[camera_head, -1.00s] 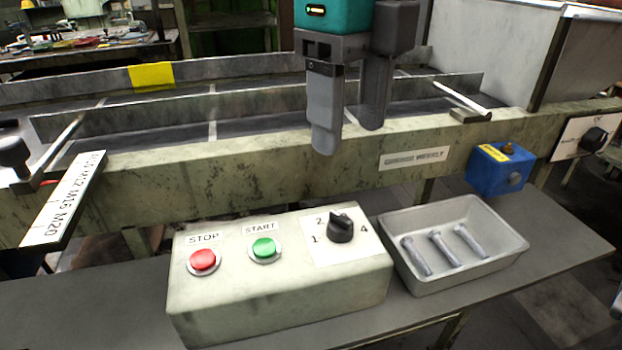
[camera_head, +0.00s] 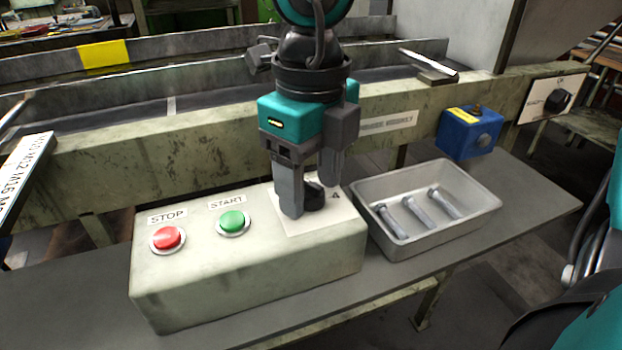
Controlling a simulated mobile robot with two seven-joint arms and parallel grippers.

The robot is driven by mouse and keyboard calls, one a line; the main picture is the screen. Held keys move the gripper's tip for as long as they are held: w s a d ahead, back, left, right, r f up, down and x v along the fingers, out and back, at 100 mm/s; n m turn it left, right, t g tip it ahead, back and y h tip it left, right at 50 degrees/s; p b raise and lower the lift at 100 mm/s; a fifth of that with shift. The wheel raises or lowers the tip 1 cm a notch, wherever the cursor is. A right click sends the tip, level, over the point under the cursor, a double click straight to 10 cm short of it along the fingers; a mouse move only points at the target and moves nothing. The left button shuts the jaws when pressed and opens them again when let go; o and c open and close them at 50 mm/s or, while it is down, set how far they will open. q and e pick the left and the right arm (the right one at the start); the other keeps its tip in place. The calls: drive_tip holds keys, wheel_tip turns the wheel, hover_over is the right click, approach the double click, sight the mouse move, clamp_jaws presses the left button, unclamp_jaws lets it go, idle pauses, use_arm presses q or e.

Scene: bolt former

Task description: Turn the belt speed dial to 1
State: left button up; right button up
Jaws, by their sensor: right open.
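The belt speed dial (camera_head: 314,197) is a black knob on a white label plate at the right end of the pale control box (camera_head: 245,262). My right gripper (camera_head: 312,200) points down over it, open, with one finger in front and to the left of the knob and the other behind and to the right. The fingers hide part of the knob and most of the label numbers; only the 4 shows. I cannot tell whether the fingers touch the knob or where it points. My left gripper is not in view.
A red STOP button (camera_head: 168,238) and a green START button (camera_head: 232,221) sit left of the dial. A metal tray (camera_head: 478,213) with several bolts stands right of the box. A blue box (camera_head: 468,134) and the conveyor rail (camera_head: 150,157) lie behind.

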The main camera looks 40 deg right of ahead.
drive_tip(key=c, duration=1)
drive_tip(key=shift+c, duration=0.2)
